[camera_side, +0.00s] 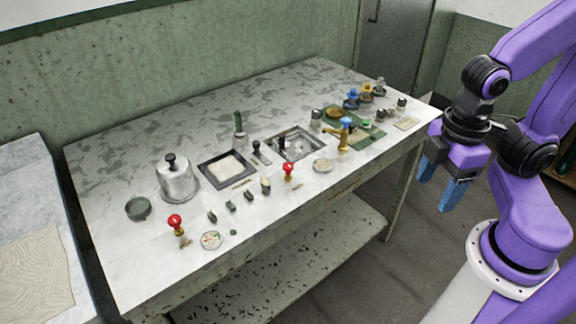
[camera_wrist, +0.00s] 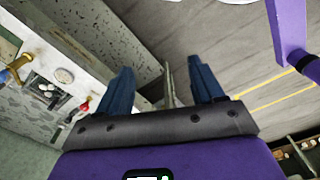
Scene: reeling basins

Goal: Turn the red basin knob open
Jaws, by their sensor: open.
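Two red-topped knobs stand on the marbled table in the side view. One (camera_side: 288,169) is near the middle front, beside a small round dish. The other (camera_side: 175,221) is near the left front edge, on a brass-coloured stem. I cannot tell which of them is the basin knob. A red knob also shows at the left of the wrist view (camera_wrist: 85,107). My gripper (camera_side: 435,192) is off the right end of the table, blue fingers pointing down, apart and empty. In the wrist view my gripper (camera_wrist: 162,78) has floor and the table edge beyond it.
A brass tap with a blue top (camera_side: 345,124) stands on the right part of the table (camera_side: 130,270). A metal basin (camera_side: 322,153), a black-framed tray (camera_side: 204,171) and a lidded metal pot (camera_side: 178,183) stand farther left. Several small pieces lie between. The back left surface is clear.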

